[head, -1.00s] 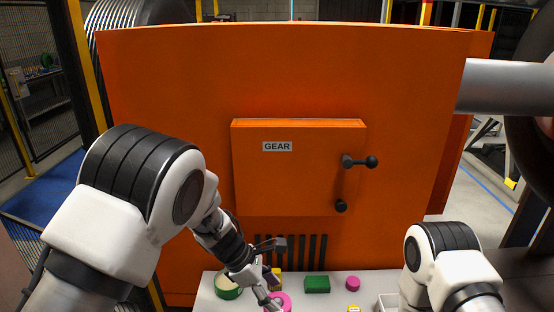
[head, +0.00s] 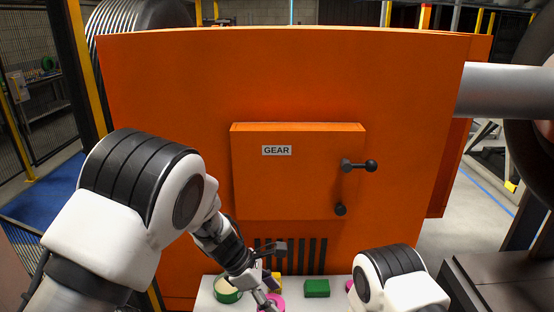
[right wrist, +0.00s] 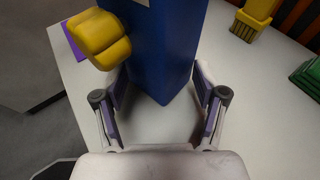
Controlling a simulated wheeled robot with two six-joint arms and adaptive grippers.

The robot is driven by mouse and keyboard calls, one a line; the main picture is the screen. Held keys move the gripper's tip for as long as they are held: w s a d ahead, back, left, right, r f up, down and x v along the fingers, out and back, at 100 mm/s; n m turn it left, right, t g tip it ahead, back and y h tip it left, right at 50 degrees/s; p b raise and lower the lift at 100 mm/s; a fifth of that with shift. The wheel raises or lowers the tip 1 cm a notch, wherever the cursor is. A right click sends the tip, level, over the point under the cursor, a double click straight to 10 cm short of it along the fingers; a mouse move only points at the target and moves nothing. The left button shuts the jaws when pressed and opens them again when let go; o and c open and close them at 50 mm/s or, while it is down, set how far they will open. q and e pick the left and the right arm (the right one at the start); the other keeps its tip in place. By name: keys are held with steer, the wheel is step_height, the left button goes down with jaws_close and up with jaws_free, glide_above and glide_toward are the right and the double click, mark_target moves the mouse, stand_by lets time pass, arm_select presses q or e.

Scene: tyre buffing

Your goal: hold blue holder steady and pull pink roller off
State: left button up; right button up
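The blue holder (right wrist: 165,45) stands upright in the right wrist view, its lower end between the fingers of my right gripper (right wrist: 161,82). Those fingers are spread, one on each side of it; I cannot tell whether they touch it. In the head view the right gripper and the blue holder are out of frame. A pink roller (head: 277,300) is at the bottom edge of the head view, partly covered by my left gripper (head: 268,300). The left fingertips are at the pink roller, too small and overlapped to show whether they grip it.
A yellow piece (right wrist: 98,38) sits beside the blue holder, with a purple patch behind it. A yellow brush (right wrist: 255,18) and a green block (head: 317,288) are on the white table (head: 340,303). A green round container (head: 228,290) is at left. The orange machine (head: 400,150) stands behind.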

jaws_close()
steer(key=shift+o, duration=1.4)
jaws_free()
